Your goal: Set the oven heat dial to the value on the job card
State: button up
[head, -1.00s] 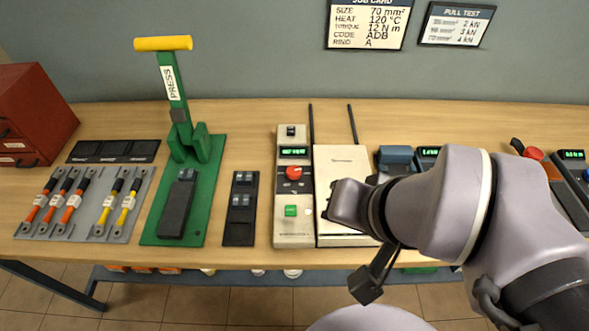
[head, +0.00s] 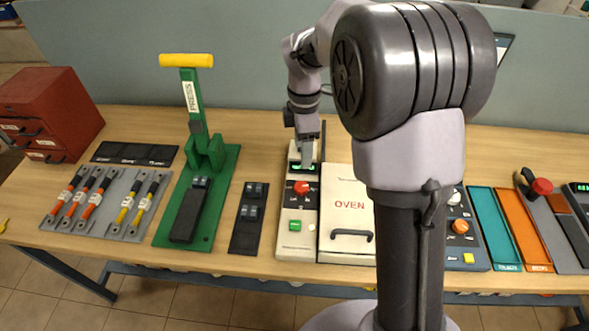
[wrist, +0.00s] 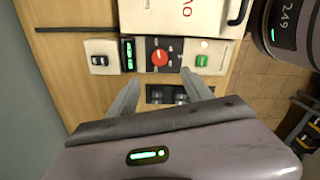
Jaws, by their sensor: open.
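The red heat dial (head: 302,188) is on the oven's narrow control panel (head: 297,222); it also shows in the wrist view (wrist: 159,58). A lit green display (wrist: 129,55) sits beside the dial, its digits unreadable. The dial's setting is too small to read. The white oven (head: 346,190) stands right of the panel in the head view. My gripper (head: 307,160) is above the display end of the panel. In the wrist view its fingers (wrist: 160,77) are spread and empty, one to each side of the dial and apart from it. The job card is hidden behind my arm.
A green button (wrist: 202,60) and a black switch (wrist: 99,60) share the panel. Dark holders (head: 248,217) and the green press (head: 195,200) stand to the left. A partly hidden card (head: 503,45) hangs at the back. Free bench lies behind the oven.

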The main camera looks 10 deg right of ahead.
aim_at(302, 186)
notch_tip(302, 186, down, 14)
jog(key=b, duration=0.5)
jog(key=shift+f, duration=0.2)
grip_shut()
